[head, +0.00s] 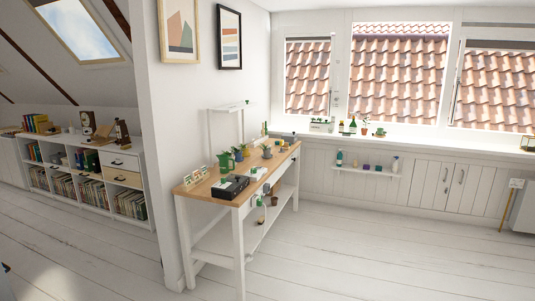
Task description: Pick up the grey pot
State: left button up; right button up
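The potting table (208,190) with a wooden top and white legs stands in the middle of the head view, against the white wall. Several small pots and tools are on it. A small greyish item (277,142) near the table's far end may be the grey pot, but it is too small to tell for sure. A brownish pot (267,152) stands close by it. A green watering can (226,161) is nearer, toward the wall. Neither of my grippers shows in this view.
A black box (230,187) lies at the table's near end, beside small cards (195,177). Small items hang along the table's front side. A low white bookshelf (93,181) stands at left. The white plank floor (350,255) is clear in front and to the right.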

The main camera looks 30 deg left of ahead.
aim_at(267, 151)
jog(key=i+u, duration=0.45)
jog(key=i, duration=2.65)
jog(key=i+u, duration=0.15)
jog(key=i, duration=0.75)
jog(key=l, duration=0.05)
